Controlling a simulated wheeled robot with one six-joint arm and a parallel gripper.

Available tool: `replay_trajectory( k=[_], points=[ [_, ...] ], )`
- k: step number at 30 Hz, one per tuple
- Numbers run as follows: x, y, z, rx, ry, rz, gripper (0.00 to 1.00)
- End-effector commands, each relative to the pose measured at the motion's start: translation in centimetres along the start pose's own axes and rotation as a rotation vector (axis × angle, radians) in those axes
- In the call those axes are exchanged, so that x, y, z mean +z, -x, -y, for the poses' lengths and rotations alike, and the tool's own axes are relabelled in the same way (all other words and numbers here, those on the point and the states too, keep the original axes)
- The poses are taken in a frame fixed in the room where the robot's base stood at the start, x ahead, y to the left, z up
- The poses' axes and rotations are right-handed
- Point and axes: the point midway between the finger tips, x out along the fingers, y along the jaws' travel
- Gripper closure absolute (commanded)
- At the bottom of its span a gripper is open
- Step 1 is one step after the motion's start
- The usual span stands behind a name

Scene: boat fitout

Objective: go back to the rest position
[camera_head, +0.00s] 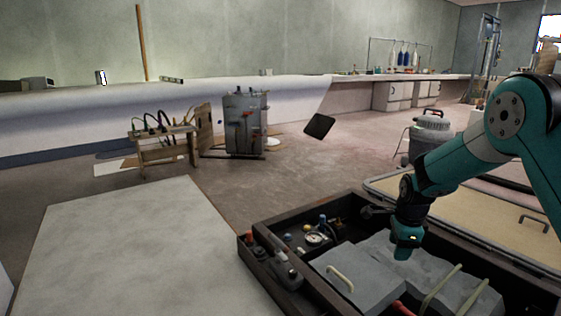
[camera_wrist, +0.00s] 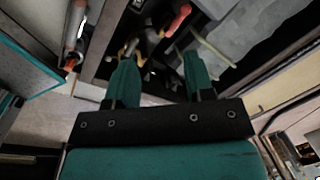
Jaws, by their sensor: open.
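My gripper (camera_wrist: 158,80) shows in the wrist view with its two green fingers apart and no object between them. In the head view my gripper (camera_head: 405,250) points down over a dark open box (camera_head: 262,262) at the lower right, above grey blocks (camera_head: 375,275) inside it. The fingertips are hard to make out in the head view. I cannot tell whether they touch anything in the box.
The box holds a gauge (camera_head: 314,238), small fittings and pale handles. A flat pale surface (camera_head: 130,245) lies clear at the left. A wooden stand (camera_head: 165,148), a grey cabinet (camera_head: 245,122) and a grey canister (camera_head: 430,133) stand on the floor behind.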

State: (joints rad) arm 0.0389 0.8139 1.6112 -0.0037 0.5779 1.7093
Motion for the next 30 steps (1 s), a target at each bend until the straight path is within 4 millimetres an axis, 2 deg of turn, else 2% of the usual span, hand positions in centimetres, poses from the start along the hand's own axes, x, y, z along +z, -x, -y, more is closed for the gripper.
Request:
replay_trajectory(
  k=[1,6,11,15,21,27,28,30],
  points=[
    [1.5,3.4,-1.0,-0.004,0.125,0.025,0.52],
    [5.7,11.7,-6.0,-0.015,0.576,0.110,0.52],
    [8.6,18.8,-12.3,-0.050,1.016,0.190,0.52],
    [10.2,23.9,-18.8,-0.101,1.405,0.257,0.52],
    [10.9,28.7,-27.5,-0.191,1.890,0.335,0.52],
    [10.5,31.3,-34.7,-0.294,2.279,0.391,0.52],
    [10.4,31.7,-35.6,-0.309,2.329,0.398,0.52],
    [10.6,33.9,-34.7,-0.300,2.309,0.397,0.52]
  ],
)
